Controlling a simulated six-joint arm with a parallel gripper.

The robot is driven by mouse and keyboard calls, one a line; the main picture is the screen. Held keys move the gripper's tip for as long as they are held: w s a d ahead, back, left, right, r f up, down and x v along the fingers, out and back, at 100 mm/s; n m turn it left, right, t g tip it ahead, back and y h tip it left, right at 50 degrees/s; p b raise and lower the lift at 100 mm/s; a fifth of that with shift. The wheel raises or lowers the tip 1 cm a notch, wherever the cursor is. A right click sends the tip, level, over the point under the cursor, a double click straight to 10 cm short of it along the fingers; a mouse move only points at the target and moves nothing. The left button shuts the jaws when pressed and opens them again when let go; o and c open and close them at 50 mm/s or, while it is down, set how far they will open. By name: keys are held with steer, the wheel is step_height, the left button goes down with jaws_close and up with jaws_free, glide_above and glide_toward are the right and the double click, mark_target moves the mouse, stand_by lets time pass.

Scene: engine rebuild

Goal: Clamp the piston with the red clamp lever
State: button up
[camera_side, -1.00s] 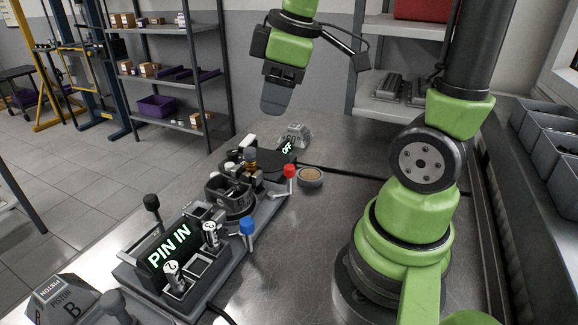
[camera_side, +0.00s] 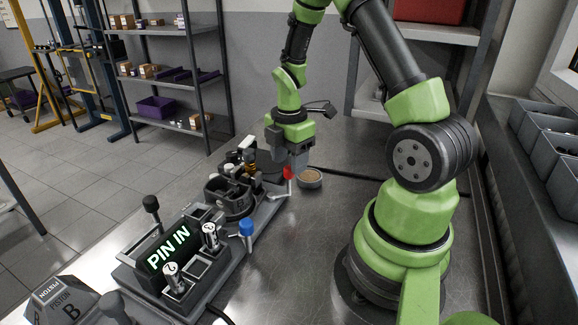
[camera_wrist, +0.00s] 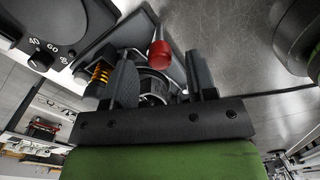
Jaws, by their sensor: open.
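The red clamp lever (camera_side: 287,173) stands at the right edge of the fixture, its red knob on a pale stem. The knob also shows in the wrist view (camera_wrist: 159,54), ahead of and between the fingers. My gripper (camera_side: 291,165) is open and pointing down right at the lever; in the wrist view its two dark fingers (camera_wrist: 163,75) are spread apart with nothing gripped. I cannot tell if a finger touches the knob. A dark round holder (camera_side: 229,196) sits mid-fixture left of the lever; whether the piston is in it is unclear.
A blue-knobbed lever (camera_side: 246,227) stands nearer along the fixture, beside the "PIN IN" display (camera_side: 168,248). A small round dish (camera_side: 309,178) lies just right of my gripper. A brass spring (camera_wrist: 101,73) is left of my fingers.

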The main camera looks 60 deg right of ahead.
steer(key=shift+f, duration=1.1)
steer(key=c, duration=0.9)
steer(key=shift+c, duration=0.2)
